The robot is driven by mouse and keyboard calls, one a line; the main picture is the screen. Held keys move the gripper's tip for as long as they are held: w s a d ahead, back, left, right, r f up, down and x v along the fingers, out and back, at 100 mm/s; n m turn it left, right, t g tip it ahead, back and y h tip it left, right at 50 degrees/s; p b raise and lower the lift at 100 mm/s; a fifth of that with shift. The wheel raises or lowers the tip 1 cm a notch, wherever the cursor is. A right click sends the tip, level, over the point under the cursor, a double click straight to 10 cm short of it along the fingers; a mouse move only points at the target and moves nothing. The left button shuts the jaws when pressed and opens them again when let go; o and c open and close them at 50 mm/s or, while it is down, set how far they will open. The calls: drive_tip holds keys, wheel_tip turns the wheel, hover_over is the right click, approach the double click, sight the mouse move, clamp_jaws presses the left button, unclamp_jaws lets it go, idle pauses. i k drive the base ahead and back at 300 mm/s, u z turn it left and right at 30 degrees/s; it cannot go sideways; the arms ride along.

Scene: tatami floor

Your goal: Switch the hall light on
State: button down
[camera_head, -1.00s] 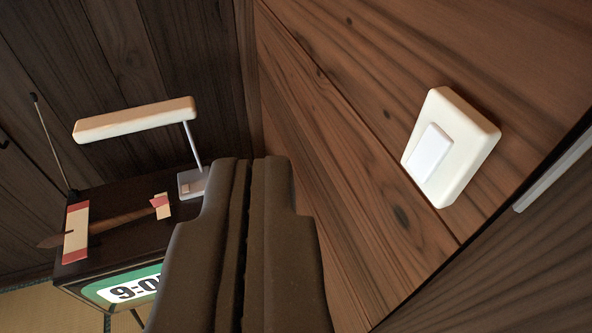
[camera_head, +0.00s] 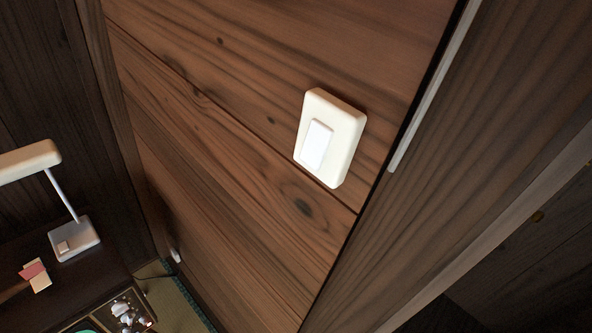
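The light switch (camera_head: 346,148) is a cream wall plate with a paler rocker (camera_head: 316,144) on its lower left part. It is fixed to a brown wooden wall and looks tilted in the picture. I cannot tell from the rocker which way it is set. My gripper is not in view, and nothing touches the switch in the picture.
A desk lamp (camera_head: 75,239) stands on a dark surface at the left. A wooden post or frame (camera_head: 440,150) stands right of the switch.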

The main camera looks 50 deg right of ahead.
sight(319, 136)
drive_tip(key=z, duration=0.05)
drive_tip(key=k, duration=1.1)
drive_tip(key=z, duration=0.45)
drive_tip(key=i, duration=1)
drive_tip(key=u, duration=0.05)
